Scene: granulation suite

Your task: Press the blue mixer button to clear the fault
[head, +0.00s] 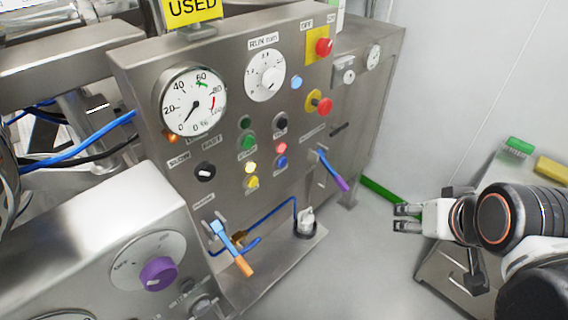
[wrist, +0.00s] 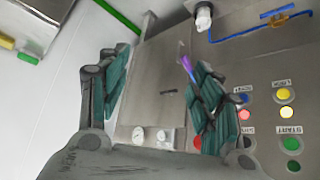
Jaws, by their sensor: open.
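The blue button (head: 281,162) is on the steel control panel (head: 222,132), just under a lit red lamp (head: 281,148). In the wrist view, where the panel appears upside down, the blue button (wrist: 242,98) is right of my gripper's right finger, beside the lit red lamp (wrist: 244,114). My gripper (head: 400,218) is open and empty, right of the panel and apart from it. In the wrist view my gripper (wrist: 162,68) has its fingers spread, with a grey cabinet face behind them.
Close to the blue button are a yellow button (head: 252,182), a green button (head: 248,141) and a black selector (head: 280,121). A purple-tipped lever (head: 333,171) sticks out between button and gripper. A red emergency knob (head: 324,105) is above. Floor is clear before the panel.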

